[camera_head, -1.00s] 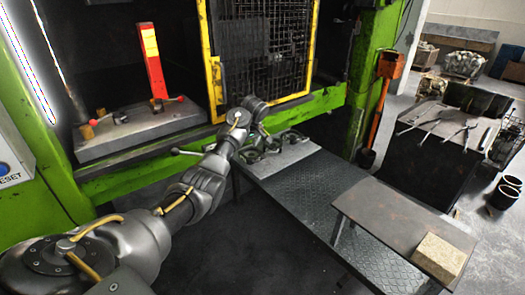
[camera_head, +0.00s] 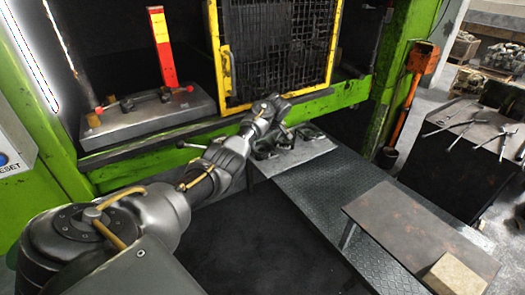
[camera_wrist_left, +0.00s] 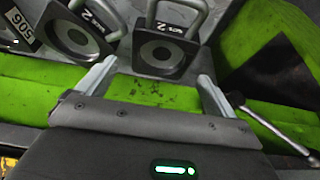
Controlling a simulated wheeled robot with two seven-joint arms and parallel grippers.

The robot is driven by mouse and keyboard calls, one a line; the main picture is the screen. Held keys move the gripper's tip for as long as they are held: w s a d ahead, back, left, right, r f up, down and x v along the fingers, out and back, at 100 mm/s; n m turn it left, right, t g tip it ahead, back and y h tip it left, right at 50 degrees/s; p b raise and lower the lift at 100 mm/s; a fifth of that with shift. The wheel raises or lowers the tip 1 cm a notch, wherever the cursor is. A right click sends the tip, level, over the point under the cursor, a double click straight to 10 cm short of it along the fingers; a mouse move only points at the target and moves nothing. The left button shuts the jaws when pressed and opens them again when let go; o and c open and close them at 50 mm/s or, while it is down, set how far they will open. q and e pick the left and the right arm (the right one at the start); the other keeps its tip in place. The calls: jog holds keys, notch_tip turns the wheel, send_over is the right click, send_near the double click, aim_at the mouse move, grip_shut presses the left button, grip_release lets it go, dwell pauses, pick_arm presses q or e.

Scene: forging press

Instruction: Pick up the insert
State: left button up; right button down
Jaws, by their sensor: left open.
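Several dark metal inserts with loop handles stand on a grey plate (camera_head: 310,152) beside the press, partly behind my left arm in the head view. One insert (camera_head: 310,131) shows at the plate's far right. In the left wrist view, an insert (camera_wrist_left: 165,50) with a round recess and a "2" label lies beyond the fingertips, and another insert (camera_wrist_left: 80,35) lies to its left. My left gripper (camera_wrist_left: 153,80) is open with nothing between its fingers, short of the inserts; in the head view my left gripper (camera_head: 277,124) hangs over the plate's back edge. My right gripper is not in view.
The green press frame (camera_head: 350,95) and a yellow-framed mesh guard (camera_head: 225,75) stand close behind the gripper. A bar with a ball end sticks out left of the plate. A low table (camera_head: 410,225) with a tan block (camera_head: 455,280) stands at right.

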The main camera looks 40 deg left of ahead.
aim_at(262, 150)
pick_arm(q)
jog(key=shift+p+x, duration=0.45)
jog(key=shift+x, duration=2.35)
jog(key=shift+s+d, duration=0.1)
jog(key=shift+d, duration=0.05)
jog(key=c, duration=1.8)
jog(key=shift+r, duration=0.1)
